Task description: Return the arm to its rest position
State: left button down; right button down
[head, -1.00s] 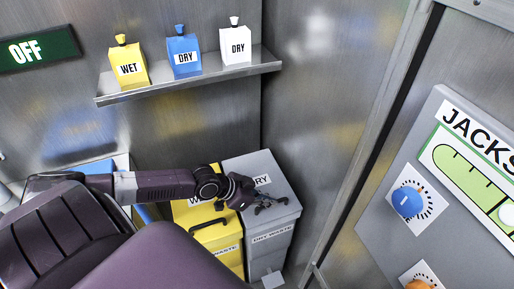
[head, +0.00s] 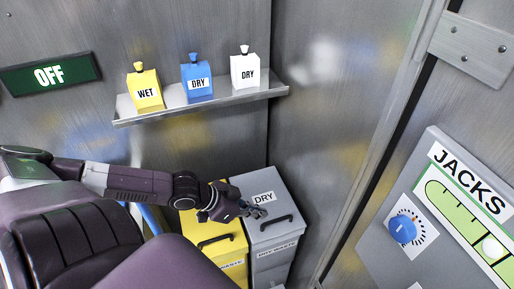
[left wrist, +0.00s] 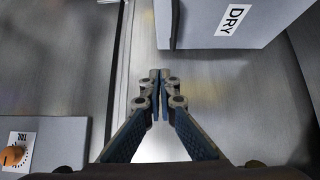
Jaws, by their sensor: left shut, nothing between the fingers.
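My left arm reaches in from the left in the head view. My left gripper (head: 252,212) is in front of the lid of the grey dry-waste bin (head: 283,204) in the picture, left of the bin's dark handle (head: 277,228). In the left wrist view the gripper's two fingers (left wrist: 160,78) are together with nothing between them. A grey box face with a DRY label (left wrist: 236,18) is beyond them at the upper right, apart from the fingertips. My right gripper is not in view.
A yellow bin (head: 222,254) stands left of the grey one. A wall shelf (head: 200,104) above holds yellow, blue and white containers. A JACKS panel (head: 440,180) with a blue knob (head: 403,229) is at the right. An orange-knob panel (left wrist: 58,143) shows in the wrist view.

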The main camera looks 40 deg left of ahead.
pick_arm(q)
jog(key=shift+s+r, duration=0.3)
jog(key=shift+s, duration=0.05)
jog(key=s+d+f+n+g+y, duration=0.2)
jog(key=s+d+n+g+y, duration=0.25)
jog(key=s+d, duration=0.8)
notch_tip(320, 180, down, 27)
jog(key=s+a+b, duration=0.2)
jog(key=s+a+f+m+g+b, duration=0.1)
jog(key=s+a+f+g+b, duration=0.1)
jog(key=s+f, duration=1.6)
notch_tip(320, 180, down, 2)
jog(key=shift+a, duration=0.55)
